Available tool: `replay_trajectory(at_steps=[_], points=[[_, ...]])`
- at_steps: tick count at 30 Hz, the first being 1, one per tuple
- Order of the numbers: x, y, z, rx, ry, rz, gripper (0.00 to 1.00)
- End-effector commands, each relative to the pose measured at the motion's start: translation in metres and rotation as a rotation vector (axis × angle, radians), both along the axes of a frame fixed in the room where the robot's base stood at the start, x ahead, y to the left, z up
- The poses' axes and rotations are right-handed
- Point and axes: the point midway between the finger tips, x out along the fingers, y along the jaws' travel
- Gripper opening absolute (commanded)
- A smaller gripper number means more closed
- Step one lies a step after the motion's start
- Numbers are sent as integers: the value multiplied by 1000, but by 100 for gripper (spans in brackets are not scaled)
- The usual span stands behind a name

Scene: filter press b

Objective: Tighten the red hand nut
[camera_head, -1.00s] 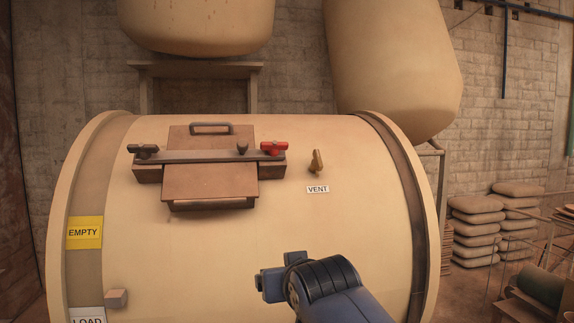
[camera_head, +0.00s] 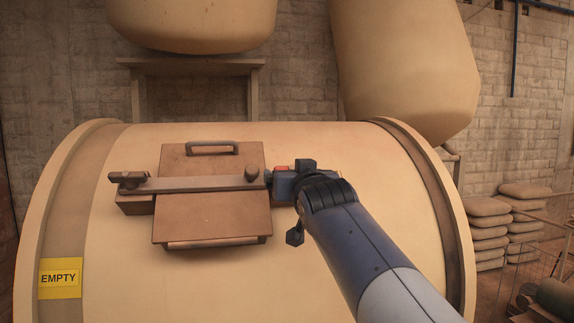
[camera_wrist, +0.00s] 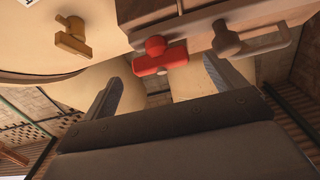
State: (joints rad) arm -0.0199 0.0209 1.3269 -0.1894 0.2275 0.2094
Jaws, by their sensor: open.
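The red hand nut (camera_head: 281,168) sits at the right end of the clamp bar (camera_head: 195,185) across the hatch lid (camera_head: 213,216). In the head view my gripper (camera_head: 283,184) is over that end and hides most of the nut. In the wrist view the whole red nut (camera_wrist: 160,56) shows, with a rounded top and a wide crossbar. My gripper (camera_wrist: 161,73) is open, with one finger to each side of the nut in that view. I cannot tell whether either finger touches it.
A dark hand nut (camera_head: 128,179) is on the bar's left end, and a knob (camera_head: 251,173) stands close left of my gripper. A brass valve handle (camera_wrist: 72,38) shows in the wrist view. An EMPTY label (camera_head: 60,278) is on the drum at left.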

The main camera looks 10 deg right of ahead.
Motion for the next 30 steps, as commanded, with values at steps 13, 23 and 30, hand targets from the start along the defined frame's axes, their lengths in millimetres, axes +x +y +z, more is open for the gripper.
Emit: replay_trajectory(at_steps=[13, 23, 30], points=[[42, -1, 0, 0, 0, 0, 91], [43, -1, 0, 1, -1, 0, 86], [43, -1, 0, 1, 0, 0, 66]])
